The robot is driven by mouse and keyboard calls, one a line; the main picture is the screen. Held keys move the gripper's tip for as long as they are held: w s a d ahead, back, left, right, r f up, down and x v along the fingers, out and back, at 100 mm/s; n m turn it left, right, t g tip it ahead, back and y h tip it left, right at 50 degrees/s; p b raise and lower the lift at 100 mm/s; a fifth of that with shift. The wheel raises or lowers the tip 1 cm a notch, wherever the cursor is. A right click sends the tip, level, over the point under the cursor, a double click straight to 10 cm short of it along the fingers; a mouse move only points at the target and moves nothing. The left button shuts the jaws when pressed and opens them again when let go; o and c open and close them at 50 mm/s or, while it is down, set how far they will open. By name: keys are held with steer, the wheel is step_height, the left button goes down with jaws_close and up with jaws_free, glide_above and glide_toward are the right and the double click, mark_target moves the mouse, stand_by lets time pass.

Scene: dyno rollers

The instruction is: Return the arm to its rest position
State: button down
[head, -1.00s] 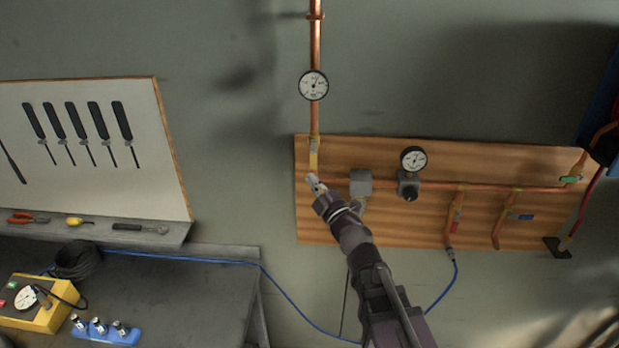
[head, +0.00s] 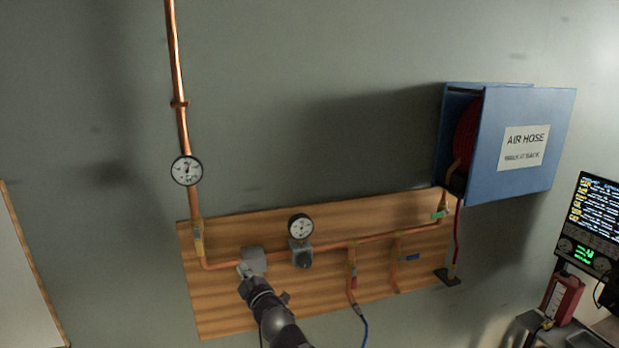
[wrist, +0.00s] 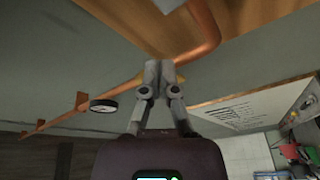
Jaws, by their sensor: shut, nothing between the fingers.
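My arm (head: 275,322) reaches up from the bottom of the head view toward the wooden pipe board. My gripper (head: 245,270) is at its end, in front of the grey block on the copper pipe; I cannot tell whether it touches. In the wrist view my gripper (wrist: 159,72) has its fingers together with nothing between them. The copper pipe (wrist: 205,28) bends just beyond the fingertips.
The wooden board (head: 215,310) carries copper pipe, a grey block (head: 254,259), a lower gauge (head: 300,227) and drop legs. An upper gauge (head: 187,170) is on the vertical pipe. A blue air hose box (head: 560,140) and a screen (head: 597,215) are at right.

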steer(key=w+d+f+m+g+h+b, duration=0.1)
steer(key=d+f+m+g+h+b, duration=0.1)
steer(key=d+f+m+h, duration=0.6)
steer(key=w+d+f+m+g+h+b, duration=0.1)
steer(key=d+f+m+g+h+b, duration=0.25)
steer(key=d+f, duration=0.9)
steer(key=s+d+f+m+g+b, duration=0.2)
steer(key=s+d+f+m+g, duration=0.1)
steer(key=s+d+f+g, duration=0.2)
steer(key=s+d+f+m+g+b, duration=0.1)
steer(key=s+d+f+m+g, duration=0.2)
steer(key=s+d+f+g, duration=0.2)
steer(key=s+d, duration=0.3)
steer(key=s, duration=0.3)
steer(key=shift+d+y+b, duration=0.35)
steer(key=shift+d, duration=0.05)
